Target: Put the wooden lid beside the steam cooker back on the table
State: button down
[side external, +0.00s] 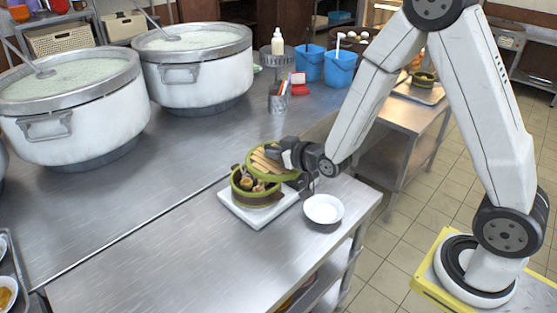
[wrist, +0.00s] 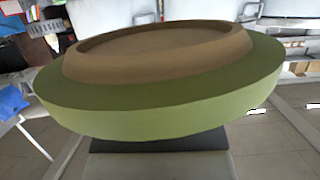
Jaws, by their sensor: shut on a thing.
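The wooden lid (side external: 265,161), slatted with a green rim, is tilted in my gripper (side external: 289,155) over the steam cooker. My gripper is shut on the lid at its right side. In the wrist view the lid (wrist: 160,95) fills most of the picture, with its green rim and a brown inner ring showing. The steam cooker (side external: 254,196), a round green and brown steamer with food inside, stands open on a white square board (side external: 258,219). The lid is just above its back edge; whether they touch is not clear. The steel table (side external: 150,230) lies below.
A white bowl (side external: 323,209) stands right of the cooker, near the table's edge. Two large stockpots (side external: 195,80) stand at the back left. A utensil cup (side external: 277,98), a red box (side external: 299,85) and blue containers (side external: 340,68) are behind. The table's front left is bare.

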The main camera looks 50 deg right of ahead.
jog(key=shift+r+v, duration=0.25)
jog(key=shift+v, duration=2.05)
jog(key=shift+w, duration=0.1)
jog(key=shift+a+f, duration=0.4)
jog(key=shift+a, duration=0.05)
jog(key=s+a+f, duration=0.5)
jog(key=a+f, duration=0.3)
jog(key=f, duration=0.2)
jog(key=shift+a+f, duration=0.1)
jog(key=shift+f, duration=0.05)
jog(key=shift+f, duration=1.85)
jog(key=shift+f, duration=0.1)
jog(key=shift+f, duration=1.9)
